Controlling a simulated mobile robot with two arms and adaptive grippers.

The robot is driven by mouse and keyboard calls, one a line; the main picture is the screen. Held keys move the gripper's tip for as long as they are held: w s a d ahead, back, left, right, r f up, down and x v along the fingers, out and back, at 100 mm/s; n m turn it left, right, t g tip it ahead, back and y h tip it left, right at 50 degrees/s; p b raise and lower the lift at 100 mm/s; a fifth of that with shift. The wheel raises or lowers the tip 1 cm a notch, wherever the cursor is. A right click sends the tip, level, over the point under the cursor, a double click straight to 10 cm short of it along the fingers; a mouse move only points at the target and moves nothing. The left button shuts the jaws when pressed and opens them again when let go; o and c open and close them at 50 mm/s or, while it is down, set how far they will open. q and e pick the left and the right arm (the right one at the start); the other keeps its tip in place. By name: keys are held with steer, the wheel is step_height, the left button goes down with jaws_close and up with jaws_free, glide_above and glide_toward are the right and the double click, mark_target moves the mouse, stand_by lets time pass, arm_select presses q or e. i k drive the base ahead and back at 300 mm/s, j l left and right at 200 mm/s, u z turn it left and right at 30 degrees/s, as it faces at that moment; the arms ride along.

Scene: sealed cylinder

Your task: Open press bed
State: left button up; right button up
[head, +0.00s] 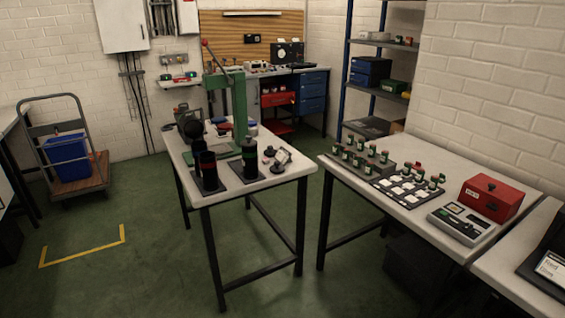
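A green press (239,108) stands upright on the white-topped middle table (275,187). Its lever with a red knob (205,43) points up and to the left. The press's low green base (212,149) lies on the tabletop, partly hidden behind dark cylinders. I cannot make out whether its bed is open or closed. Neither of my grippers is in view.
Small metal parts (278,158) lie at the middle table's right. A trolley (82,185) stands left. The green floor in front is clear.

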mark_target(221, 148)
steer(key=i+j+z, duration=0.15)
steer(key=j, duration=0.6)
steer(key=j+z, duration=0.2)
steer(key=j, duration=0.5)
steer(key=j+z, duration=0.15)
steer(key=j, duration=0.6)
steer(key=j+z, duration=0.15)
steer(key=j, duration=0.6)
steer(key=j+z, duration=0.2)
steer(key=j, duration=0.55)
steer(key=k+j+z, duration=0.15)
steer(key=j, duration=0.6)
